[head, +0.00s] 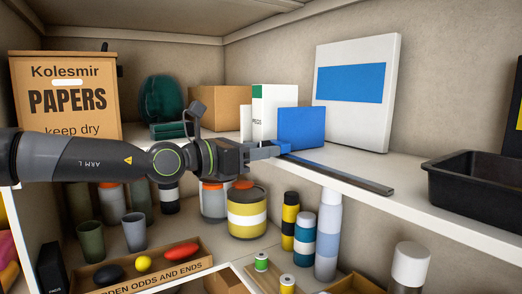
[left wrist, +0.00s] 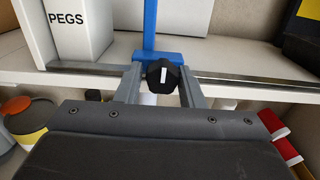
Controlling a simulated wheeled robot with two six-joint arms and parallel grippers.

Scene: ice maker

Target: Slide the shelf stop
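The shelf stop is an upright blue plate (head: 302,127) on the shelf, with a blue carriage (left wrist: 158,58) and a black knob (left wrist: 164,76) marked with a white line. The carriage sits on a dark metal rail (head: 345,178) along the shelf's front edge. My left gripper (head: 263,151) reaches in from the left at shelf height. In the head view the gripper hides the knob. My right gripper is not in view.
A white PEGS box (left wrist: 80,25) stands left of the plate, and a white box with a blue panel (head: 355,90) behind it. A black tray (head: 477,182) sits farther right on the shelf. Bottles and jars (head: 247,210) stand below. The rail is clear right of the stop.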

